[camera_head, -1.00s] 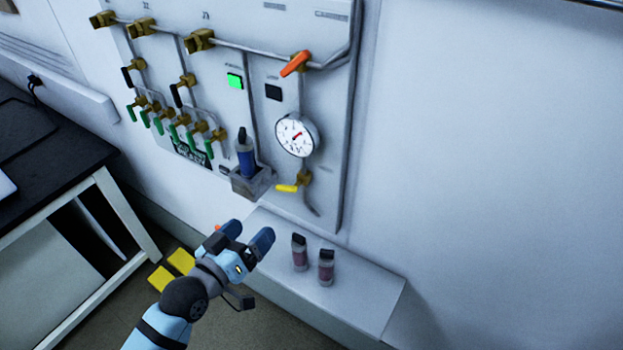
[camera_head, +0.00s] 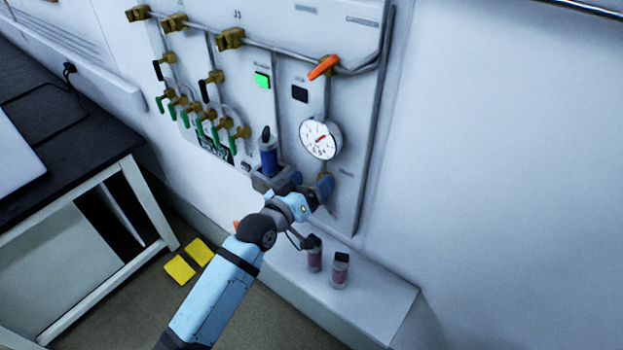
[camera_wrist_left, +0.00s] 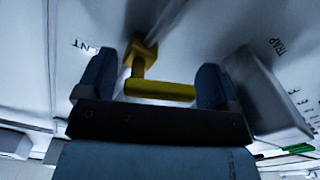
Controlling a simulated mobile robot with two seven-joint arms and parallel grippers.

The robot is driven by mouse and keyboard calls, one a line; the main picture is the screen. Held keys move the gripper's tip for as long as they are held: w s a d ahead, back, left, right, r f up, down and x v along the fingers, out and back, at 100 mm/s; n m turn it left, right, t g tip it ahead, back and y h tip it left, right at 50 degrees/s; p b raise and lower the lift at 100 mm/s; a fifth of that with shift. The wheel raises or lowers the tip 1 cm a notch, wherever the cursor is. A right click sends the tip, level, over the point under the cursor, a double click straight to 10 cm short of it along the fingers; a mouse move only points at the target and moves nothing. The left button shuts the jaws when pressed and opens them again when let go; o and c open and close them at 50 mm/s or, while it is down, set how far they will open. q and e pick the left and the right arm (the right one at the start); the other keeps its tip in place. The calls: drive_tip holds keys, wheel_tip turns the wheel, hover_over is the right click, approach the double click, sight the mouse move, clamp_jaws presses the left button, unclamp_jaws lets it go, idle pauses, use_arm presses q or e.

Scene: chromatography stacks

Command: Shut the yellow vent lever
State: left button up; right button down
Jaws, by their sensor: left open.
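The yellow vent lever (camera_wrist_left: 160,90) shows in the left wrist view as a short yellow bar lying crosswise between my two blue fingers, with its brass-yellow valve body (camera_wrist_left: 143,55) above it. My left gripper (camera_wrist_left: 155,85) is open, one finger on each side of the lever, with a small gap at least on the left. In the head view my left gripper (camera_head: 309,184) is at the panel below the gauge and hides the lever. My right gripper is in neither view.
The white panel (camera_head: 356,110) carries a round gauge (camera_head: 320,140), an orange lever (camera_head: 323,67) and several green levers. A blue cartridge (camera_head: 268,158) stands left of my gripper. Two dark-capped vials (camera_head: 340,270) stand on the white ledge (camera_head: 385,300) below.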

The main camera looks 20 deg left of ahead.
use_arm(q)
drive_tip(key=shift+w+d, duration=0.15)
drive_tip(key=shift+w, duration=0.2)
drive_tip(key=c, duration=0.9)
drive_tip(key=m+p, duration=0.1)
drive_tip(key=p, duration=0.1)
drive_tip(key=r+m+p, duration=0.1)
drive_tip(key=m+p, duration=0.1)
drive_tip(key=shift+r+m, duration=0.1)
drive_tip(key=shift+m, duration=0.8)
drive_tip(key=o, duration=0.9)
